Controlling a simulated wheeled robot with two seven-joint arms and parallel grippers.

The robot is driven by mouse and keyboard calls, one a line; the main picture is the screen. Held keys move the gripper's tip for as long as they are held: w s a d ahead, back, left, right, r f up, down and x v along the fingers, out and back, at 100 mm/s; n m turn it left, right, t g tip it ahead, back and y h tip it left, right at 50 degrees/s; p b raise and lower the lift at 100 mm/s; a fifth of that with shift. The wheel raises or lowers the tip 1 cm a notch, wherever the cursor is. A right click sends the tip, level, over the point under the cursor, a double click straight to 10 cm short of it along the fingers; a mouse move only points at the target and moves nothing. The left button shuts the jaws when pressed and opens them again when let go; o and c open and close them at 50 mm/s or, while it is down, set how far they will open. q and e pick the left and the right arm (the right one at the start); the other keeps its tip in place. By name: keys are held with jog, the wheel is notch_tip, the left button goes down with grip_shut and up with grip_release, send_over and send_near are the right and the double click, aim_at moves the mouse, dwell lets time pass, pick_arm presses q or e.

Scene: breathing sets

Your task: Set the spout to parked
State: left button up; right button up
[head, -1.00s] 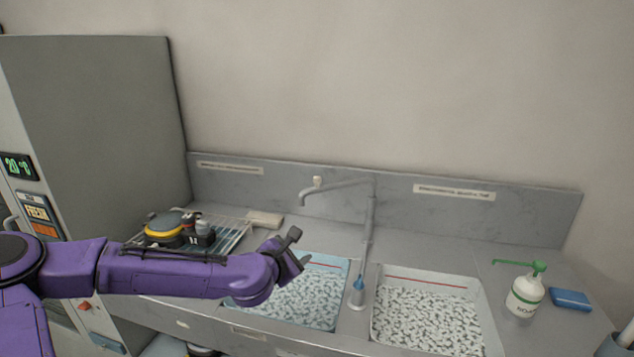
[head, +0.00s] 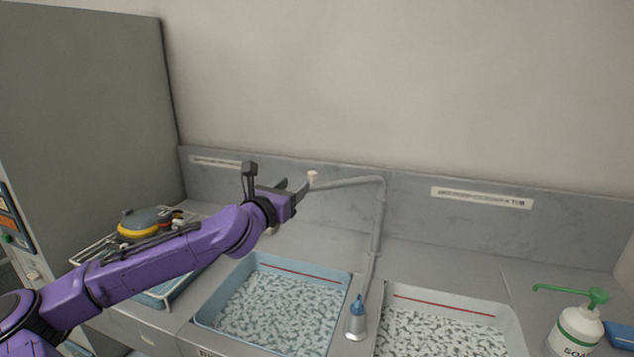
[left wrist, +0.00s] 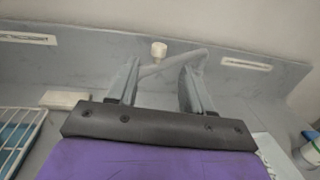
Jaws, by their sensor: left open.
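The spout (head: 345,183) is a thin grey pipe on a riser between two basins. It bends left at the top and reaches out over the left side. My left gripper (head: 291,186) is raised above the left basin, open, with its fingertips by the outer end of the spout. In the left wrist view the spout (left wrist: 165,66) crosses the gap between the open fingers of the left gripper (left wrist: 158,78). I cannot tell whether they touch it. The spout's tip is hidden behind the left finger. My right gripper is not in view.
The left basin (head: 207,313) is blue-rimmed, the right basin (head: 510,340) pale. A blue-topped lever (head: 356,318) stands between them. A white knob (head: 312,178) is near the spout. A green-pump soap bottle (head: 577,330) is at right, a wire rack (head: 95,250) at left.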

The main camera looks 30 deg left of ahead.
aim_at(310, 174)
pick_arm(q)
jog(key=w, duration=0.3)
jog(key=w+p, duration=0.1)
jog(key=w, duration=0.3)
jog(key=w+a, duration=0.1)
jog(key=w, duration=0.3)
jog(key=shift+a+f+p, duration=0.1)
jog(key=shift+f+p, duration=0.1)
jog(key=shift+p, duration=0.1)
jog(key=shift+s, duration=0.1)
grip_shut()
